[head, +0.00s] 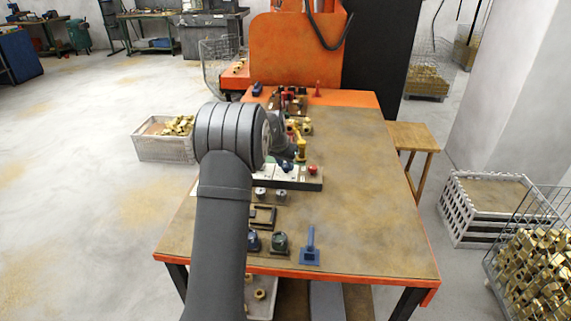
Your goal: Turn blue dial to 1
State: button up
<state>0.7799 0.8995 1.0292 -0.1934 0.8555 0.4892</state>
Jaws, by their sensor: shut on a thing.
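A small blue knob (286,168), which looks like the blue dial, sits on a white and green panel (268,180) near the middle of the table. My gripper (284,157) is small and mostly hidden behind my own arm in the head view. It reaches down over the panel and appears shut on the blue knob. The dial's numbers and pointer are too small to read.
A red knob (312,170) and a yellow post (301,150) stand close to my gripper. A dark blue knob (253,241), a dark green knob (279,243) and a blue lever (310,248) are nearer the front. The table's right side (375,210) is clear.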

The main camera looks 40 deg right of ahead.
jog(key=shift+w+m+g, duration=0.1)
jog(key=shift+m+g, duration=0.2)
jog(key=shift+m, duration=0.3)
jog(key=o, duration=1)
jog(key=v, duration=1.7)
jog(key=shift+a+r, duration=0.15)
jog(key=shift+a, duration=0.1)
